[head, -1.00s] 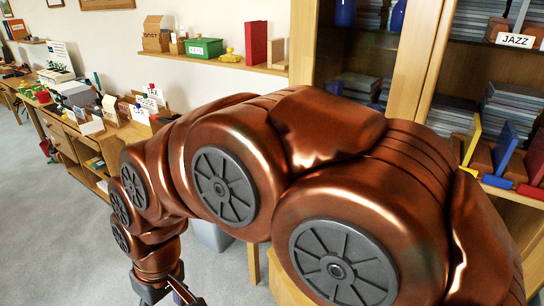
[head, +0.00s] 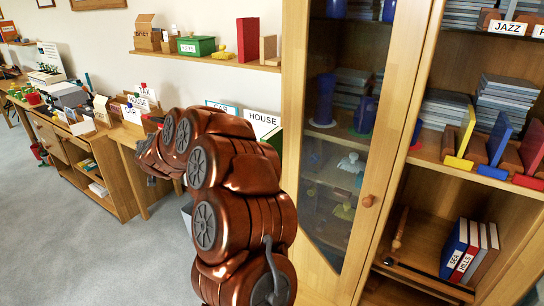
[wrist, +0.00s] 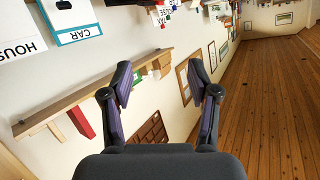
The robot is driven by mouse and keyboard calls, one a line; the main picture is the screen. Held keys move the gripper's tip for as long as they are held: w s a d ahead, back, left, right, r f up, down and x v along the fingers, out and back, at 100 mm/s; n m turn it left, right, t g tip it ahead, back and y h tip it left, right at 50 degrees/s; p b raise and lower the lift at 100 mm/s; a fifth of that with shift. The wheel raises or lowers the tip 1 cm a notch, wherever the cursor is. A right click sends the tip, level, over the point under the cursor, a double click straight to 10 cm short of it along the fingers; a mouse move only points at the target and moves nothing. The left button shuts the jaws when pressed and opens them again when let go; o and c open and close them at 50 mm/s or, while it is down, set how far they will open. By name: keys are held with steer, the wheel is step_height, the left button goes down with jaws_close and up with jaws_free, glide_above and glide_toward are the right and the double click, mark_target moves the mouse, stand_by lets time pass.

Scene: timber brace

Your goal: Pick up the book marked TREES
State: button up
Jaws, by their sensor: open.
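Several upright books stand at the lower right in the head view, on a lower shelf of the wooden cabinet. A blue book (head: 455,247) reads SEA and a red one next to it (head: 468,252) reads HILLS. Further books (head: 487,252) stand to their right; I cannot read TREES on any spine. My gripper (wrist: 162,92) is open and empty in the wrist view, with wall and wall shelf beyond it. It is far from the books, and my arm largely hides it in the head view.
A glass cabinet door (head: 345,130) stands left of the open shelves. A dark-ended wooden bar (head: 425,280) lies in front of the books. A wall shelf (head: 225,60) holds a green box (head: 196,46). Grey floor (head: 150,240) is free at left.

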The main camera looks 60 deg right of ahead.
mark_target(269, 140)
steer(key=shift+s+d+f+m+g+h, duration=1.75)
steer(key=shift+s+d, duration=1.65)
steer(key=shift+d, duration=2.7)
steer(key=shift+s+d+f+m+g+h, duration=1.25)
steer(key=shift+s+d+g+h, duration=1.55)
steer(key=shift+d, duration=3.3)
steer(key=shift+s+d+f+m+g+h, duration=1.3)
steer(key=shift+s+d, duration=2.75)
steer(key=shift+d, duration=2.05)
steer(key=shift+w+d+f+m+g+y+p, duration=0.1)
steer(key=shift+d+m+g+y+p, duration=0.1)
steer(key=shift+d, duration=0.55)
steer(key=shift+d+f+m+g+y+p, duration=0.1)
steer(key=shift+d+p, duration=0.1)
steer(key=shift+d, duration=0.5)
jaws_close()
